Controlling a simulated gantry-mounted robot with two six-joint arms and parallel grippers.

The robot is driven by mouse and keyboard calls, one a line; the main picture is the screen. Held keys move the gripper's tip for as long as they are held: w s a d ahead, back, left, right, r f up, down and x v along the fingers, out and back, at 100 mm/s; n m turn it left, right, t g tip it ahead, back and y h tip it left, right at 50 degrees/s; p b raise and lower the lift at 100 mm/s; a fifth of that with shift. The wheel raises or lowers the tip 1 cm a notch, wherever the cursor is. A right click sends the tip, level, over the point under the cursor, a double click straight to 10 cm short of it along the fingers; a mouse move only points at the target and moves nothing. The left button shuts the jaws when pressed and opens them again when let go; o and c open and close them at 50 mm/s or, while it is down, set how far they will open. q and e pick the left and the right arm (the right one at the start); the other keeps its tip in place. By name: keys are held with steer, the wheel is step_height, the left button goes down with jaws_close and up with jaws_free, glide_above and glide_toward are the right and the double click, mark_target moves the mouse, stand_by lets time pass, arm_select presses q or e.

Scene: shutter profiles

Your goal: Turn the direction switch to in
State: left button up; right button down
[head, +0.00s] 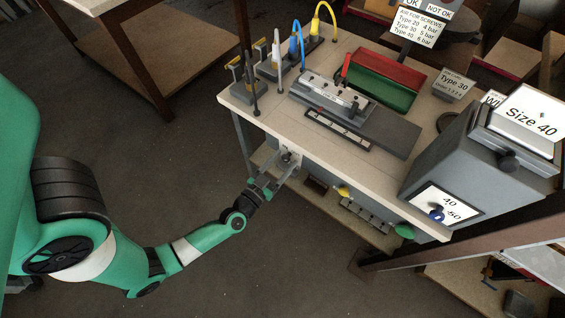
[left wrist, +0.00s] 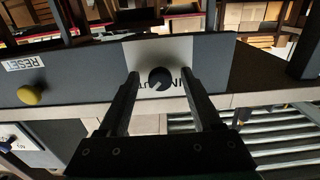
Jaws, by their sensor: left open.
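The direction switch is a round black knob (left wrist: 160,78) on a light label plate (left wrist: 178,50) on the front panel. In the left wrist view, parts of the "IN" and "OUT" lettering show beside and below the knob. A light line on the knob points toward the lower left in that view. In the head view, the switch (head: 287,156) is at the bench's front left. My left gripper (head: 281,170) is open in front of it, with one finger on each side of the knob. Visible gaps separate knob and fingers. My right gripper is not in view.
A yellow button (left wrist: 30,94) beside an upside-down RESET label sits on the same panel. The bench top (head: 340,155) carries a grey fixture, red and green trays (head: 385,80) and screwdrivers. A grey Size 40 box (head: 455,150) stands at the right. Open floor lies before the bench.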

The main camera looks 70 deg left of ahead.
arm_select(q)
steer(key=shift+c, duration=0.3)
jaws_close()
steer(key=shift+n, duration=0.4)
steer(key=n, duration=1.2)
steer(key=shift+d+n, duration=0.1)
steer(key=shift+n, duration=0.2)
steer(key=shift+r+n+b, duration=0.1)
steer(key=shift+n+b, duration=0.4)
steer(key=shift+n, duration=1.8)
